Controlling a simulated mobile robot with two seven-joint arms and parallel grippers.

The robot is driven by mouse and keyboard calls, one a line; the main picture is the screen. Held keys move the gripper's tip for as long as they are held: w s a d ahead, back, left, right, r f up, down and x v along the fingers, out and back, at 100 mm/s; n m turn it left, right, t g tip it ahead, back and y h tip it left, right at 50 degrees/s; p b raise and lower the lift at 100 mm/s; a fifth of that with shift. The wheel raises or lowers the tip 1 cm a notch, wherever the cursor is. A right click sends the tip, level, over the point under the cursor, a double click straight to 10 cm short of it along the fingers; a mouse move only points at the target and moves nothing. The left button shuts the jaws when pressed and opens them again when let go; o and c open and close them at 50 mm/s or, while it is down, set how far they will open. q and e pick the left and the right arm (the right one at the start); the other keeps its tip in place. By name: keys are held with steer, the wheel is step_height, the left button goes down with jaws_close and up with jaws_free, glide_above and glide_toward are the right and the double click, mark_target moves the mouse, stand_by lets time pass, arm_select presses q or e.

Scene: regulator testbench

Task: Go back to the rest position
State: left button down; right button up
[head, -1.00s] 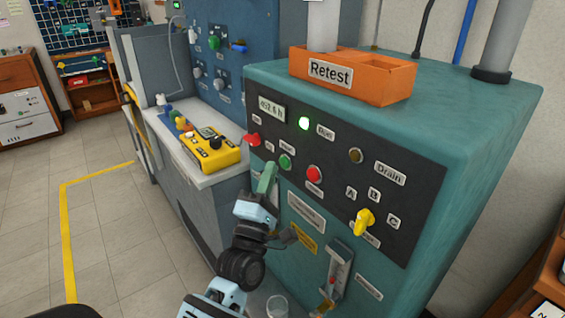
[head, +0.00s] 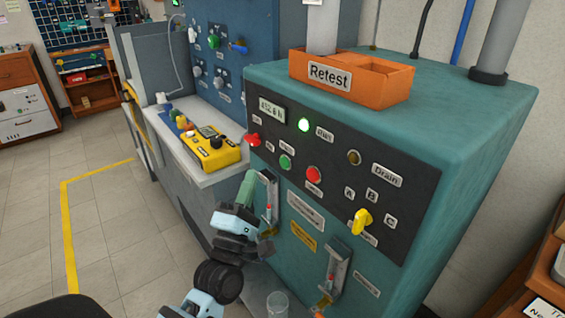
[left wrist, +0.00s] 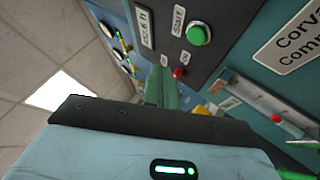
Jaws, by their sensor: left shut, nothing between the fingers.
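My left gripper (head: 246,184) has green fingers that are shut with nothing between them. In the head view it is in front of the teal test bench (head: 480,140), left of the lower gauge and below the green button (head: 285,162). In the left wrist view the green fingers (left wrist: 162,88) point toward the panel, apart from the green button (left wrist: 199,35). My right gripper is not in view.
The dark panel carries a red button (head: 314,175), a red knob (head: 253,139), a yellow selector (head: 362,221) and a lit green lamp (head: 304,125). An orange Retest tray (head: 388,85) sits on top. A yellow controller (head: 212,152) lies on the grey bench. Floor at left is clear.

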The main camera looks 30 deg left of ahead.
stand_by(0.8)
